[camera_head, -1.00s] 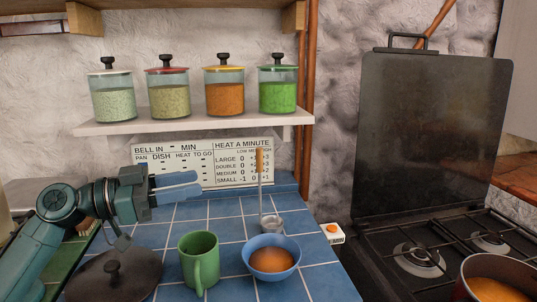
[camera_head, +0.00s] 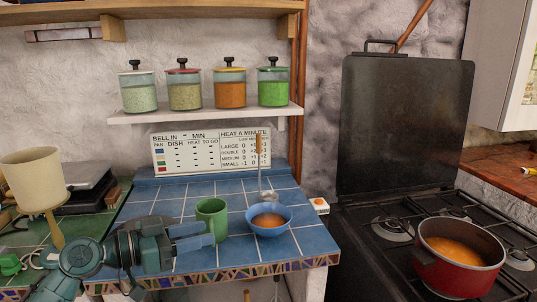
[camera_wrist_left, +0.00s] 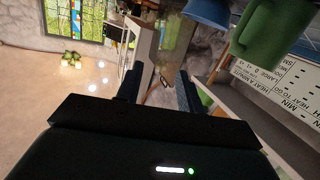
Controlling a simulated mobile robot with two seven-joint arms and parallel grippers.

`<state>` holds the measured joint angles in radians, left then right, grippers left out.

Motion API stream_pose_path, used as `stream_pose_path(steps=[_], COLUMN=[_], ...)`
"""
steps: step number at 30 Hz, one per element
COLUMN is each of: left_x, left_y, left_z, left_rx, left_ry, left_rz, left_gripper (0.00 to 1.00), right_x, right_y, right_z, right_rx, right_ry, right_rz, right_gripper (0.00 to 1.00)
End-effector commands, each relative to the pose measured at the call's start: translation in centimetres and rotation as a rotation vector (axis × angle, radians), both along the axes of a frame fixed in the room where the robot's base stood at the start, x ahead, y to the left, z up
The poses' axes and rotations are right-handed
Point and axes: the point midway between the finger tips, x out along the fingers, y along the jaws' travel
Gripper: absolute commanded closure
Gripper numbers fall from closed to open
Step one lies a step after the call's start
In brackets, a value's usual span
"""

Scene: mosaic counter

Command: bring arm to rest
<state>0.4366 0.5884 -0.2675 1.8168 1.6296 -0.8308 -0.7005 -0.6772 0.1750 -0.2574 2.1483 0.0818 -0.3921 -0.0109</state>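My left gripper (camera_head: 192,236) hangs low over the front left part of the blue-tiled counter, its fingers pointing right toward the green mug (camera_head: 212,218). In the left wrist view the two fingers (camera_wrist_left: 158,88) are apart with nothing between them. The mug also shows in the wrist view (camera_wrist_left: 272,32), to the right of the fingers and outside them. I cannot tell the exact gap to the mug. My right gripper is not in view.
A blue bowl (camera_head: 270,220) of orange food stands right of the mug, with a ladle (camera_head: 263,180) behind it. A red pot (camera_head: 458,272) stands on the stove at right. A beige cup-shaped container (camera_head: 32,172) stands at left. The mosaic front edge (camera_head: 290,266) runs below.

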Motion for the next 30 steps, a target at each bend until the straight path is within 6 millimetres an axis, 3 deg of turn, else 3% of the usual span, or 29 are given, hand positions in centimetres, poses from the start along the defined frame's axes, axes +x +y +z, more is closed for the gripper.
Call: stream_pose_path(steps=[5, 8, 12, 15, 18, 22, 25, 30], left_x=[-1.9, -4.4, -9.6, -13.9, -17.9, -21.4, -22.9, -23.3], left_y=[-1.0, -1.2, -1.1, -0.8, -0.4, 0.0, 0.2, 0.3], left_z=[-8.2, -13.3, -19.3, -22.2, -23.8, -24.7, -25.0, -25.1], left_rx=[0.051, 0.09, 0.156, 0.207, 0.255, 0.303, 0.324, 0.334], left_ry=[0.139, 0.216, 0.304, 0.344, 0.367, 0.377, 0.378, 0.374], left_rz=[0.147, 0.256, 0.419, 0.52, 0.598, 0.66, 0.681, 0.688], left_gripper=[0.62, 0.62, 0.62, 0.62, 0.62, 0.62, 0.62, 0.62], right_x=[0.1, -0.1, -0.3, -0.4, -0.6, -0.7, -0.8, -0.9], right_y=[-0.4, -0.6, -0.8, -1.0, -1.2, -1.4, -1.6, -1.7], right_z=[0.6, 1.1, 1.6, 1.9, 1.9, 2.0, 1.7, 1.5], right_rx=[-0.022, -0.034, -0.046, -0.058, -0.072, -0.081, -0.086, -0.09], right_ry=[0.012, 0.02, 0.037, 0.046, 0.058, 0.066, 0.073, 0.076], right_rz=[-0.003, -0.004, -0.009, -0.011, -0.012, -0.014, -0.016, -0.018], right_gripper=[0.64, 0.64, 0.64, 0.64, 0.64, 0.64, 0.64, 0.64])
